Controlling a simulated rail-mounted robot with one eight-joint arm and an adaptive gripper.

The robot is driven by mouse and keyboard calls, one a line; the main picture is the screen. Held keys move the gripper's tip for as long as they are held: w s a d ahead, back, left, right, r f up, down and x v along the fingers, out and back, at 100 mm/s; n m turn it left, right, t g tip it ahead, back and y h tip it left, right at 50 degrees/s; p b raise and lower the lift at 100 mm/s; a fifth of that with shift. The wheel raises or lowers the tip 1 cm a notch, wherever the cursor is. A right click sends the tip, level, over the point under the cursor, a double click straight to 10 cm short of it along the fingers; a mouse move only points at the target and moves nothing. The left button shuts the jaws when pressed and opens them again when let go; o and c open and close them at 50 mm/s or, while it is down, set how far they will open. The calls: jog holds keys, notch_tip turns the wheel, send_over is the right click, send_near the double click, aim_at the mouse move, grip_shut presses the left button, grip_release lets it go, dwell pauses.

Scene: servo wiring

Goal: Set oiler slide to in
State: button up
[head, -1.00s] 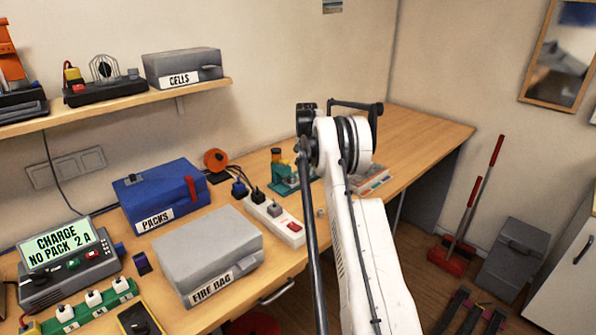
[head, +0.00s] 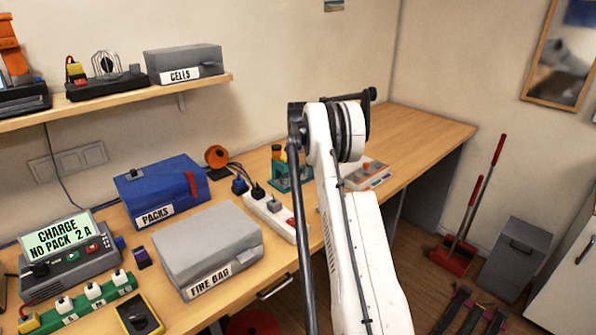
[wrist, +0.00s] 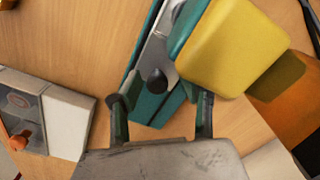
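The oiler appears to be the teal device with a yellow block on top (head: 291,170), standing on the bench left of my arm in the head view. In the wrist view its teal base (wrist: 152,108) carries a grey metal strip with a black knob (wrist: 157,80), likely the slide. The yellow block (wrist: 232,45) hides part of the strip. My gripper (wrist: 160,100) is open and empty, its fingers apart on either side of the teal base, with the knob between and slightly beyond the tips. Contact cannot be told. My arm hides the gripper in the head view.
A light case with an orange knob (wrist: 40,115) lies left of the gripper in the wrist view. A white power strip (head: 270,215), a grey fire bag box (head: 208,248) and a blue packs box (head: 162,188) stand left of the oiler. The bench's far right is clear.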

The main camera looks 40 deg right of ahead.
jog(key=shift+r, duration=0.1)
notch_tip(320, 180, up, 12)
dwell(0.5)
dwell(0.5)
